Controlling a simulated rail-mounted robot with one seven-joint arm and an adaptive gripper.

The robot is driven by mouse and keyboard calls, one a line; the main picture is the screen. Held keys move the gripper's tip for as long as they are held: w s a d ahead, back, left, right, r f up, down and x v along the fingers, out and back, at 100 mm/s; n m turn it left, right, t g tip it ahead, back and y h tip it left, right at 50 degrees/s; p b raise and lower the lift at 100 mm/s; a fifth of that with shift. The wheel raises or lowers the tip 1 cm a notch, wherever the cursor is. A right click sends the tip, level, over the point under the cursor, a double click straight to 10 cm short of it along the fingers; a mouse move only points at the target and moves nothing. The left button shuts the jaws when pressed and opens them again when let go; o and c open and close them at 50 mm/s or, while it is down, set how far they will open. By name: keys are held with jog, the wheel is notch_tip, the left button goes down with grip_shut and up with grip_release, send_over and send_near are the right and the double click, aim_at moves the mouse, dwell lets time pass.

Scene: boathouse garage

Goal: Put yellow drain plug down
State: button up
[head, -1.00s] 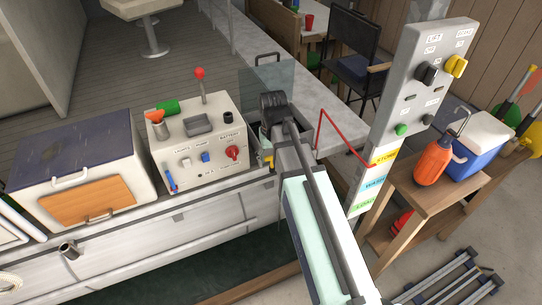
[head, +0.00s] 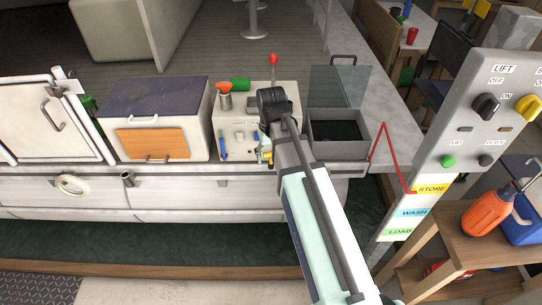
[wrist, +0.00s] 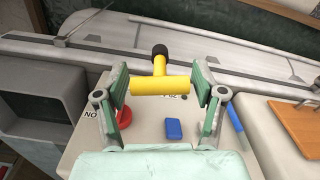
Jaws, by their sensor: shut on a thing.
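The yellow drain plug is a T-shaped piece with a black end. In the wrist view the plug (wrist: 160,85) lies crosswise between the two fingers of my gripper (wrist: 161,88), which is shut on its crossbar. The black end points away from my gripper. In the head view my gripper (head: 266,150) is in front of the right part of the control console (head: 228,118), and my arm hides part of it. Only a small bit of yellow shows there. The plug appears above the console; the exact gap cannot be told.
The console carries a red knob (wrist: 124,117), a blue switch (wrist: 173,129) and a red-topped lever (head: 273,60). An open grey box (head: 352,153) with a clear raised lid is right of it. A white cooler box (head: 114,153) stands left. A lift post (head: 470,120) stands at right.

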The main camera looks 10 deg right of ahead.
jog(key=w+r+m+p, duration=0.7)
jog(key=w+r, duration=1.1)
jog(key=r, duration=0.1)
jog(key=shift+r+p, duration=0.2)
jog(key=shift+p, duration=0.2)
jog(key=shift+w+d, duration=0.1)
jog(key=shift+f+b, duration=0.65)
jog(key=shift+f, duration=1.85)
jog(key=shift+f, duration=0.15)
jog(key=shift+f, duration=0.6)
jog(key=shift+f, duration=0.25)
